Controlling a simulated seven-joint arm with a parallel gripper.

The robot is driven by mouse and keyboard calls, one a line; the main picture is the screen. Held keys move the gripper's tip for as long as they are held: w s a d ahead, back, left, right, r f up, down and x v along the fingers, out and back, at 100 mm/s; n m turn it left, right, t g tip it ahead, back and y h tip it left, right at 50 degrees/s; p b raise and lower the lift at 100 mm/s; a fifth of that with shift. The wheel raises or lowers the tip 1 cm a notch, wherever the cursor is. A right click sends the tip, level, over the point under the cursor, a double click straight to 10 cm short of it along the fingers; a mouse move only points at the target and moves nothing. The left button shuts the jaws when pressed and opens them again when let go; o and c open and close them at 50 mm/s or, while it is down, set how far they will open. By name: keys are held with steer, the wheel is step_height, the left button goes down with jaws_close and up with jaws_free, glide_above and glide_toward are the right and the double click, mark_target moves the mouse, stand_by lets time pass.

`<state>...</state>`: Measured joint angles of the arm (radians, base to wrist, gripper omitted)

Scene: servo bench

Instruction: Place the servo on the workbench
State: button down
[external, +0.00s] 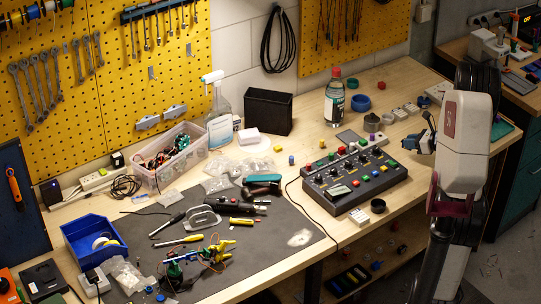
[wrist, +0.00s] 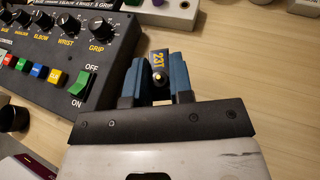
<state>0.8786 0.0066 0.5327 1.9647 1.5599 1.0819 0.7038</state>
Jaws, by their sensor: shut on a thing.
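My gripper (external: 421,136) is over the right part of the wooden workbench (external: 400,76), to the right of the black control box. In the wrist view my gripper (wrist: 158,72) has its blue fingers shut on the servo (wrist: 160,62), a small dark block with a yellow "23T" mark and a round brass-coloured shaft. The fingers cover both its sides. The servo is too small to make out in the external view. I cannot tell whether the servo touches the bench.
The black control box (external: 352,182) with knobs and coloured switches stands close to the left of my gripper. Small grey parts (external: 403,110), a blue ring (external: 361,103) and a bottle (external: 334,98) stand behind. A grey mat (external: 280,232) with tools lies further left. Bare wood shows around my gripper.

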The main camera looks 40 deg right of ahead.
glide_above(403, 137)
steer(key=shift+a+f, duration=0.15)
steer(key=shift+f, duration=0.5)
steer(key=shift+f, duration=0.1)
steer(key=shift+f, duration=1.6)
steer(key=shift+f, duration=0.15)
steer(key=c, duration=1)
jaws_free()
steer(key=shift+s+d+r, duration=0.25)
steer(key=shift+s+r, duration=0.1)
steer(key=shift+s, duration=0.15)
steer(key=v, duration=1.1)
